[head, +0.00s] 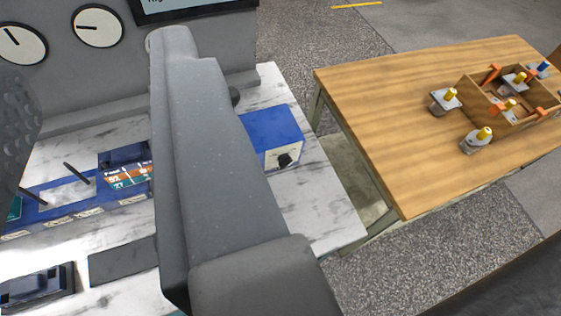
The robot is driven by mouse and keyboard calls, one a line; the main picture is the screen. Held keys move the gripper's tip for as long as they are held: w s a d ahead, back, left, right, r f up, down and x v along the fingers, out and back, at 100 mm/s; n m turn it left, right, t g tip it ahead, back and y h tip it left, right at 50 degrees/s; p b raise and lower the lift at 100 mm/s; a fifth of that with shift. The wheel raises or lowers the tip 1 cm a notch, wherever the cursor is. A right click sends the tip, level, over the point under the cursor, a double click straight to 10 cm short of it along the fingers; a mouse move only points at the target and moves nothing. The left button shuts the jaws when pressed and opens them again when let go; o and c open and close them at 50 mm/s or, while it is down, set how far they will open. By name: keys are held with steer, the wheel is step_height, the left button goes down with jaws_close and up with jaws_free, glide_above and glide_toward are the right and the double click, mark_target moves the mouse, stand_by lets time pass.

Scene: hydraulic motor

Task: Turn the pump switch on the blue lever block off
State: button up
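The blue lever block (60,187) lies on the marble-topped bench at left, with thin black levers (76,173) standing up from it and a green, orange and white label panel. A blue box (272,130) with a black rotary knob (285,160) on its front shows to the right. My gripper's grey finger hides the stretch between them, so I cannot tell if they are one block. The knob's setting is too small to read. My gripper (97,60) appears open, with a dimpled finger at the left edge and a large grey finger mid-picture.
Behind the bench top (325,205) stands a grey panel with round gauges (98,27) and a dark screen (190,8). A dark device (38,288) lies at lower left. A wooden table (390,120) at right holds a wooden box (470,95) and several yellow-topped parts.

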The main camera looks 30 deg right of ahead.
steer(key=w+d+f+m+h+p, duration=0.15)
steer(key=w+d+f+p, duration=0.25)
steer(key=w+d+f, duration=0.6)
steer(key=w+d+f+m+h+p, duration=0.1)
steer(key=w+d+f+h+p, duration=0.2)
steer(key=w+d+f, duration=0.55)
steer(key=w+d+f+y+p, duration=0.1)
steer(key=d+f+y+p, duration=0.1)
steer(key=d+f, duration=0.5)
steer(key=m+g+y+p, duration=0.1)
steer(key=m+y+p, duration=0.2)
steer(key=y+p, duration=0.3)
glide_toward(285, 161)
steer(key=shift+y, duration=0.55)
steer(key=x, duration=0.5)
steer(key=f+b+x, duration=0.1)
steer(key=x, duration=0.1)
steer(key=shift+w+d+f, duration=0.15)
steer(key=shift+w+d, duration=0.15)
steer(key=shift+c, duration=0.3)
